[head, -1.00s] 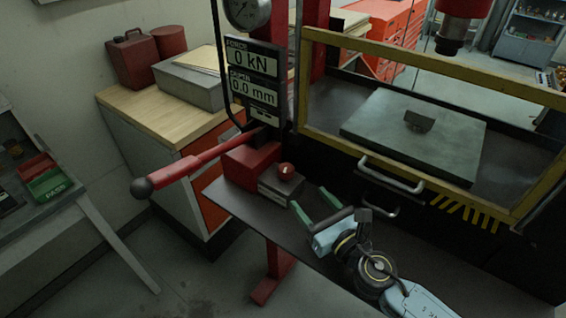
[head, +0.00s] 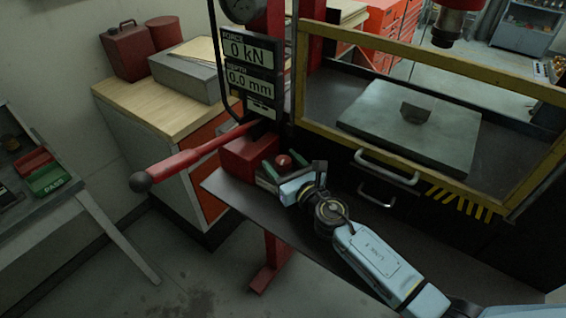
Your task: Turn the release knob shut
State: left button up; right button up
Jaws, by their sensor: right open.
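The release knob (head: 284,161) is a small round red knob on a grey block, beside the red pump body (head: 248,154). My right gripper (head: 281,170) is open with its green fingers pointing at the knob. One fingertip is on the left side of the knob and the other on its right in the picture. I cannot tell whether either finger touches it. The gripper partly hides the grey block under the knob. My left gripper is not in view.
A red pump lever (head: 185,160) with a black ball end sticks out to the left. The display (head: 249,80) reads 0 kN and 0.0 mm. A yellow-framed guard (head: 400,150) with metal handles (head: 385,172) stands to the right. The dark shelf (head: 228,192) is clear at its left end.

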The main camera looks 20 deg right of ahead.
jog(key=c, duration=1)
jog(key=m+h, duration=0.2)
jog(key=h, duration=0.1)
jog(key=shift+a+t+h+p, duration=0.1)
jog(key=shift+t+h+p, duration=0.2)
jog(key=shift+m+h, duration=1.3)
jog(key=shift+h, duration=0.5)
jog(key=o, duration=1)
jog(key=s, duration=0.4)
jog(key=s+a+b, duration=0.1)
jog(key=s, duration=0.8)
jog(key=shift+s+a, duration=0.1)
jog(key=shift+a, duration=0.2)
